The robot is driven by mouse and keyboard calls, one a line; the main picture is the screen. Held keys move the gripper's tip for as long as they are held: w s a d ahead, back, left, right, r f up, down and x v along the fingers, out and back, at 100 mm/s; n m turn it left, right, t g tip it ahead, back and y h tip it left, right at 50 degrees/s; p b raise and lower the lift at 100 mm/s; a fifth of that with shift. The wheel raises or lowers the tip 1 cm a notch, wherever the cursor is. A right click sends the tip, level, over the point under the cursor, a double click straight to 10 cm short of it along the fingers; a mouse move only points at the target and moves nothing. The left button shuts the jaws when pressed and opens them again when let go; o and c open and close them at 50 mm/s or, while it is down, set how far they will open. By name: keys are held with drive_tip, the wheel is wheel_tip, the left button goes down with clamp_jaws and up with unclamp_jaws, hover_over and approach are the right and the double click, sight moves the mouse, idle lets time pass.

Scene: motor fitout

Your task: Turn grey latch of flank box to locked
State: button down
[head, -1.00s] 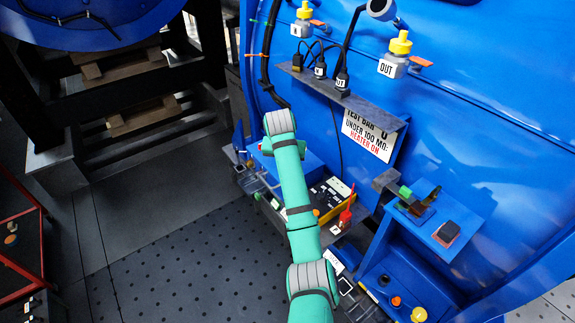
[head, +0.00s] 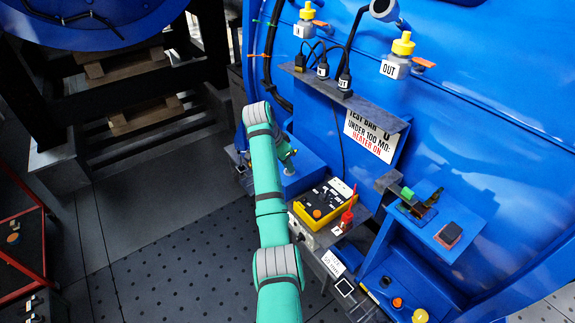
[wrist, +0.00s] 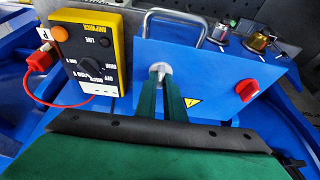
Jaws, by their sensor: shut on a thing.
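The blue flank box (wrist: 205,66) fills the middle of the wrist view, with a metal loop handle at its far edge and a yellow warning label. The grey latch (wrist: 159,68) stands on its face. My gripper (wrist: 162,80) is shut on this latch, its two green fingers on either side of the tip. The latch's lower part and any lock marks are hidden, so I cannot tell its setting. In the head view the box (head: 307,180) is partly behind my arm, and my gripper (head: 289,158) is over it.
A red knob (wrist: 247,91) sits on the same face, right of the latch. A yellow-and-black meter (wrist: 88,50) with a red lead and red plug (wrist: 40,60) stands close on the left. In the head view, a grey shelf (head: 340,90) with cables hangs above.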

drive_tip(key=shift+r, duration=0.1)
idle(0.4)
drive_tip(key=c, duration=1.9)
unclamp_jaws()
drive_tip(key=shift+o, duration=0.2)
drive_tip(key=v, duration=1)
drive_tip(key=shift+a+r, duration=0.2)
drive_tip(key=shift+r, duration=0.1)
